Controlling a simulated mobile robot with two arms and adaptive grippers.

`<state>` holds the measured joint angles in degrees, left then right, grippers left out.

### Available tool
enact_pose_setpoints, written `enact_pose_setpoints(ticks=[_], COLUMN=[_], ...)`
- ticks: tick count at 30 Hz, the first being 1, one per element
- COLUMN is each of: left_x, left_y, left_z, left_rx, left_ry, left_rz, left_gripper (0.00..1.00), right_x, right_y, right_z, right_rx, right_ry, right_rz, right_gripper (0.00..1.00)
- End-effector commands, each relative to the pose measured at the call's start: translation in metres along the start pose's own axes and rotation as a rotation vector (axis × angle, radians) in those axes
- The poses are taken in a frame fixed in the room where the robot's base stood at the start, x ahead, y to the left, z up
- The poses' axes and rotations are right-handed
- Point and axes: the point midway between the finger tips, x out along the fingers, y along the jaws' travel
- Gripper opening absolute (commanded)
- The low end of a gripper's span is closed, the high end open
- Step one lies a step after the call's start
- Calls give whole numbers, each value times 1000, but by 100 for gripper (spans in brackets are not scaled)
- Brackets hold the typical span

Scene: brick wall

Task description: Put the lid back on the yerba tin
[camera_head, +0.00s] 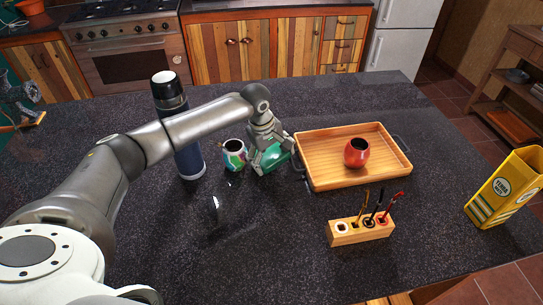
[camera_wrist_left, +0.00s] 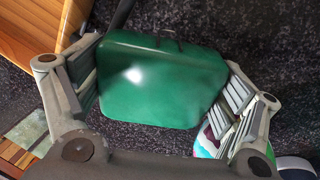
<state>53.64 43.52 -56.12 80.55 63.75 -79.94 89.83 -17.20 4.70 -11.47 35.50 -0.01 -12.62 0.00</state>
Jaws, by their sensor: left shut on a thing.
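The yerba tin (camera_head: 505,188) is a tall yellow box with lettering and stripes at the right edge of the head view. Its top looks open. My left gripper (camera_head: 270,153) is over the middle of the counter, well left of the tin. It is shut on a green piece (camera_head: 275,157), which looks like the lid. In the left wrist view the green lid (camera_wrist_left: 160,85) is a smooth rounded rectangle between the two fingers. Its underside is hidden, and I cannot tell whether it touches the counter. My right gripper is not in view.
A wooden tray (camera_head: 325,176) with a red gourd cup (camera_head: 356,152) lies just right of the gripper. A patterned mug (camera_head: 234,153) and a dark blue flask (camera_head: 187,145) stand to its left. A wooden holder (camera_head: 360,232) with several thin tools stands in front of the tray.

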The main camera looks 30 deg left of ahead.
Motion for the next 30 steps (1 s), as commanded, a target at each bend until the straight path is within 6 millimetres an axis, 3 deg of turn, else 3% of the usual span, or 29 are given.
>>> enact_pose_setpoints(ticks=[8,11,18,24,30], left_x=[-25,-41,-93,-113,-129], left_y=[7,6,4,-8,-14], left_z=[0,12,51,93,121], left_rx=[0,4,6,6,2], left_ry=[0,-1,1,1,0], left_rz=[5,4,7,4,3], left_gripper=[65,65,65,65,65], right_x=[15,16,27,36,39], right_y=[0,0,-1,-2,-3], right_z=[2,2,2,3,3], right_rx=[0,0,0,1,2], right_ry=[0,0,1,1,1], right_rz=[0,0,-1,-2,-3], right_gripper=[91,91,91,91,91])
